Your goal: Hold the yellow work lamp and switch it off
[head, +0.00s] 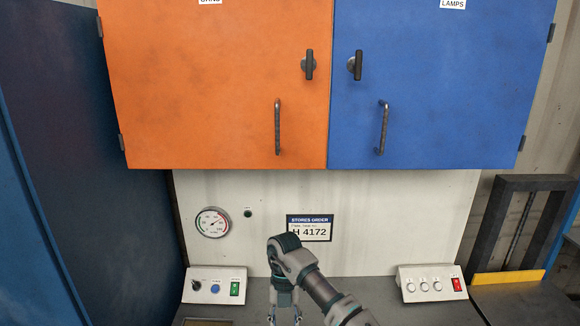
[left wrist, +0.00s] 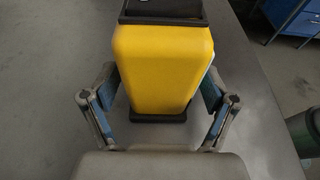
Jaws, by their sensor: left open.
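The yellow work lamp (left wrist: 162,68) stands in the middle of the left wrist view, a yellow body with dark ends. My left gripper (left wrist: 159,88) is open, with one finger on each side of the lamp. The lamp lies between the fingers, and I cannot tell whether they touch it. No switch on the lamp is visible. The lamp and left gripper do not show in the head view. My right gripper (head: 285,316) hangs low in the head view, its fingertips cut off by the bottom edge.
A grey worktop (head: 420,313) carries a left control box (head: 214,286) and a right control box (head: 431,284). An orange cabinet (head: 210,90) and a blue cabinet (head: 440,90) hang above. A gauge (head: 212,222) and a sign (head: 310,228) are on the back panel.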

